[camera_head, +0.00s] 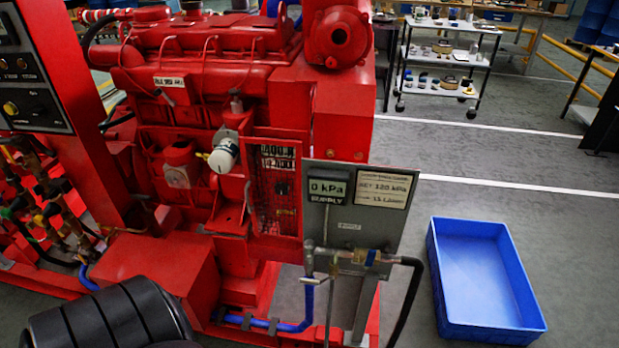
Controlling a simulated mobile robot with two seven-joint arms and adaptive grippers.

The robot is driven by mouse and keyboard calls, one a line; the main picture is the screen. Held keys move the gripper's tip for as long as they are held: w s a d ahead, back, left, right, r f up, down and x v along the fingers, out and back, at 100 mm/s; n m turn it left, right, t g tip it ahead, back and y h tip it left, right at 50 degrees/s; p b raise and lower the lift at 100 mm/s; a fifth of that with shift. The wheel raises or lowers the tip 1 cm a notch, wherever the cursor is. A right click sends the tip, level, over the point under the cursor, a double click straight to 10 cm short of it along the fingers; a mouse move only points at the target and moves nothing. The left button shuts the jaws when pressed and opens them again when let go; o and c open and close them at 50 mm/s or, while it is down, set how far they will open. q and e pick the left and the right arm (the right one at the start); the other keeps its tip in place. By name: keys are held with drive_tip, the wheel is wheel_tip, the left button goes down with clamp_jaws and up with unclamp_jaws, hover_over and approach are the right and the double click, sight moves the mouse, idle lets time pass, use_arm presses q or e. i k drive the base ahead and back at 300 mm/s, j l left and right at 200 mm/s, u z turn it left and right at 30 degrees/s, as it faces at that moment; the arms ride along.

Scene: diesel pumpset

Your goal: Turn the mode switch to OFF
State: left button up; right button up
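A black control panel (45,112) is on the red cabinet at the left edge, partly cut off by the frame. A knob with a yellow face (10,108) sits low on it; I cannot tell its marked position, and its lettering is too small to read. It may be the mode switch. Two small round fittings (22,63) are above it. Neither gripper is in view. A black ribbed part, likely my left arm, fills the bottom left, below the panel and apart from it.
The red diesel engine (220,50) fills the centre. A grey supply board (375,222) reading 0 kPa, with pipes and a black hose, stands in front. An empty blue crate (440,290) is on the floor at right. A shelf trolley (440,90) stands behind, with clear floor between.

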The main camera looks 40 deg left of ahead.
sight(40, 110)
drive_tip(key=u, duration=2.85)
